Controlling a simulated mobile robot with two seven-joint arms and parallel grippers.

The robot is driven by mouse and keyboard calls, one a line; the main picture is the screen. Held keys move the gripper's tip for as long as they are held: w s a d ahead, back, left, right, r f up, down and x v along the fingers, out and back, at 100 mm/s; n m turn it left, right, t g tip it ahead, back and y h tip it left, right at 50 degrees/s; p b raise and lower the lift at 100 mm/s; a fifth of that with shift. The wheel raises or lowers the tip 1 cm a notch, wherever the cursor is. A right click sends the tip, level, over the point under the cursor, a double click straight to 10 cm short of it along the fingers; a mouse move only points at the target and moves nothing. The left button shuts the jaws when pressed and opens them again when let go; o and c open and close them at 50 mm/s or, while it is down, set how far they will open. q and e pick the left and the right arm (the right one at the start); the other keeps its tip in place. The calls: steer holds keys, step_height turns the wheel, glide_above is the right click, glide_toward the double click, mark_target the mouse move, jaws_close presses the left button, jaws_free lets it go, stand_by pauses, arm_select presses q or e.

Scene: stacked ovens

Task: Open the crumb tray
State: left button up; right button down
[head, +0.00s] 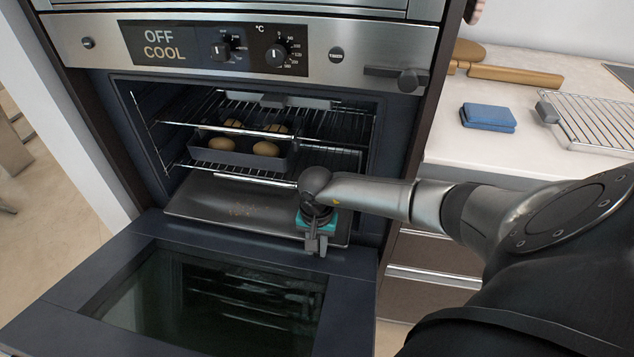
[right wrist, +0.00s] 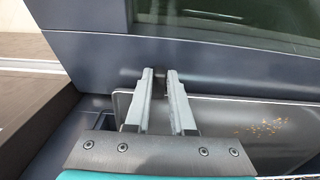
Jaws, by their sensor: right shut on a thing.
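The crumb tray (head: 200,198) is a flat grey sheet with brown crumbs on it, low in the open oven (head: 375,150). Its front edge lies near the inner edge of the lowered door. My right gripper (head: 317,246) is at the tray's front right. In the right wrist view, its two fingers (right wrist: 160,74) are shut on a small dark tab (right wrist: 160,76) at the edge of the tray (right wrist: 215,112). The fingers hide part of the tab. My left gripper is out of view.
The oven door (head: 50,310) is lowered in front, with a dark glass pane. Wire racks and a pan with several round brown items (head: 222,143) are above the tray.

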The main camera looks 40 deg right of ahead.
steer(key=shift+s+a+f, duration=0.35)
steer(key=shift+s+a, duration=0.1)
steer(key=shift+a, duration=0.05)
steer(key=c, duration=1.1)
jaws_free()
steer(key=o, duration=0.3)
steer(key=shift+w+d+r, duration=0.15)
steer(key=shift+o, duration=0.2)
steer(key=shift+d, duration=0.1)
